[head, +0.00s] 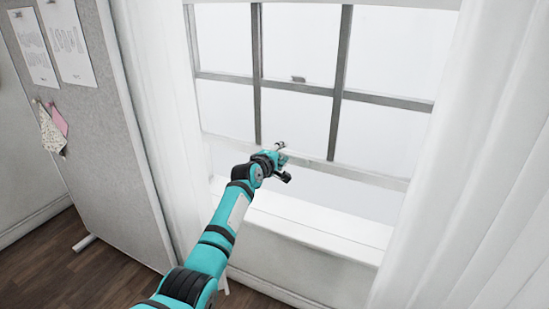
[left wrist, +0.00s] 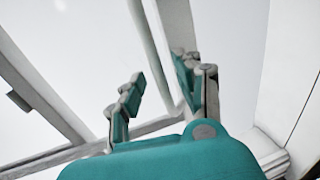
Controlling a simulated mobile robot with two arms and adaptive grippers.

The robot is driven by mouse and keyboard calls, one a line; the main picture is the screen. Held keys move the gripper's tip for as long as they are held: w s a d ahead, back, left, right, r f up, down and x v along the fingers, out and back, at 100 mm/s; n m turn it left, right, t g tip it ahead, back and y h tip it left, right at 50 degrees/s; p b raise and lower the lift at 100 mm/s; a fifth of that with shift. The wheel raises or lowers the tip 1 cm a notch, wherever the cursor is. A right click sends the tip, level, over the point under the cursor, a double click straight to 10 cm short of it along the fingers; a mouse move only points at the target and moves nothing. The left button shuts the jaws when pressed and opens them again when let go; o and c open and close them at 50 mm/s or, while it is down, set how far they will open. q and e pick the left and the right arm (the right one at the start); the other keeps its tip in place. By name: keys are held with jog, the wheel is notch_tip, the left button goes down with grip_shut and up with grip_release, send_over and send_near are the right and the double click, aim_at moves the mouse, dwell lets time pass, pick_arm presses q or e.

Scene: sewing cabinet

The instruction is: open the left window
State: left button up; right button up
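The window (head: 335,165) has a pale frame with dark glazing bars. Its lower sash's bottom rail (head: 370,176) stands above the sill (head: 320,222), with a bright gap between them. My left gripper (head: 283,161) is at this bottom rail, near its middle, and covers part of it. In the left wrist view the two fingers of the left gripper (left wrist: 160,72) stand apart with nothing clearly held between them. Pale frame bars show behind them; whether the fingers touch the rail I cannot tell. My right gripper is not in view.
White curtains hang at the left (head: 160,100) and right (head: 480,150) of the window. A grey pinboard (head: 100,150) with papers and fabric scraps stands at the left on the dark wooden floor (head: 50,265). A small latch (head: 298,79) sits on a middle bar.

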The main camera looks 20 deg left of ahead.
pick_arm(q)
jog(key=v, duration=1.1)
jog(key=shift+s, duration=0.3)
jog(key=shift+a, duration=0.1)
